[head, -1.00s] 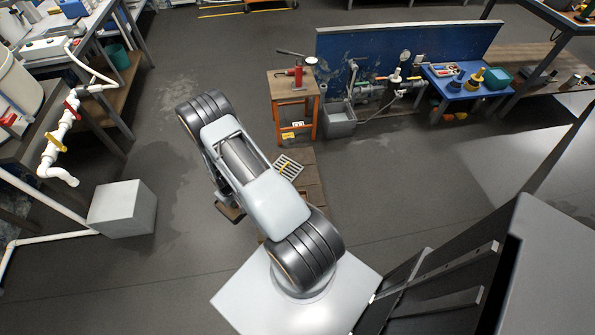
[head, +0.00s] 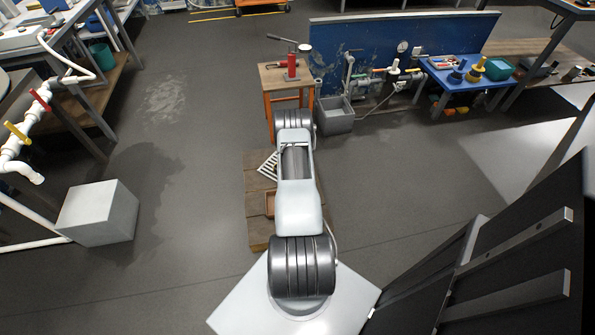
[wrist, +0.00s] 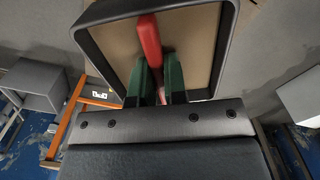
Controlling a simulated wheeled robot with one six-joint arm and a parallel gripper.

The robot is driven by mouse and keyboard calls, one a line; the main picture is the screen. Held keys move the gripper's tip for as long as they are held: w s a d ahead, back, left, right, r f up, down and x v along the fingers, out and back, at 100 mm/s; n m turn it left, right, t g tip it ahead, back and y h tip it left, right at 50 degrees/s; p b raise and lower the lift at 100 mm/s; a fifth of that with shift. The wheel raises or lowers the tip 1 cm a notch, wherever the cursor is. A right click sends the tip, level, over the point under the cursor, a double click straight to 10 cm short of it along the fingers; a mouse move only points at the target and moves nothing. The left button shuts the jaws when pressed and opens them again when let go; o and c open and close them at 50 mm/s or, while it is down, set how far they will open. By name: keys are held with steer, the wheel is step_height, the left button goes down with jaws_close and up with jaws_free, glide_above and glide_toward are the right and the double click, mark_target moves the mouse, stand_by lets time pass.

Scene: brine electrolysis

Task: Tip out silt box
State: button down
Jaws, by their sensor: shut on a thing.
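In the wrist view my gripper (wrist: 157,66) has its green fingers shut on a red handle bar. The bar runs across a dark-rimmed box with a tan inner face, which I take as the silt box (wrist: 200,40). I cannot tell whether the tan is silt or bare bottom. In the head view my own arm hides the gripper and the box.
Wooden boards (head: 258,236) with a pale grate (head: 268,165) lie below my arm. An orange-legged stand (head: 268,103) and a grey bin (head: 335,117) stand beyond. A grey block (head: 98,214) is at left. A pale patch (head: 165,99) marks the open floor.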

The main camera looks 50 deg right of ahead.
steer(key=shift+s+d+f, duration=0.25)
steer(key=shift+s+d, duration=0.05)
steer(key=shift+d, duration=0.15)
steer(key=shift+s+d+f, duration=0.2)
steer(key=shift+s+d, duration=0.05)
steer(key=shift+d, duration=0.2)
steer(key=shift+s+d, duration=0.15)
steer(key=shift+a+h+p, duration=0.2)
steer(key=shift+h+p, duration=0.4)
steer(key=shift+p, duration=0.3)
steer(key=shift+a+f+h+p, duration=0.2)
steer(key=shift+a+h+p, duration=0.1)
steer(key=shift+h+p, duration=0.2)
steer(key=shift+a+f+h+b, duration=0.1)
steer(key=shift+f+h+b, duration=0.2)
steer(key=shift+b, duration=0.1)
steer(key=shift+w+a+f+g+h+b, duration=0.2)
steer(key=shift+g+h+b, duration=0.1)
steer(key=shift+h+b, duration=0.1)
steer(key=shift+f+b, duration=0.15)
steer(key=shift+b, duration=0.5)
steer(key=b, duration=0.2)
steer(key=h+b, duration=0.1)
steer(key=b, duration=0.1)
steer(key=shift+a+f+h, duration=0.2)
steer(key=shift+a+h, duration=0.1)
steer(key=b, duration=0.3)
steer(key=shift+a+h, duration=0.15)
steer(key=shift+h, duration=0.25)
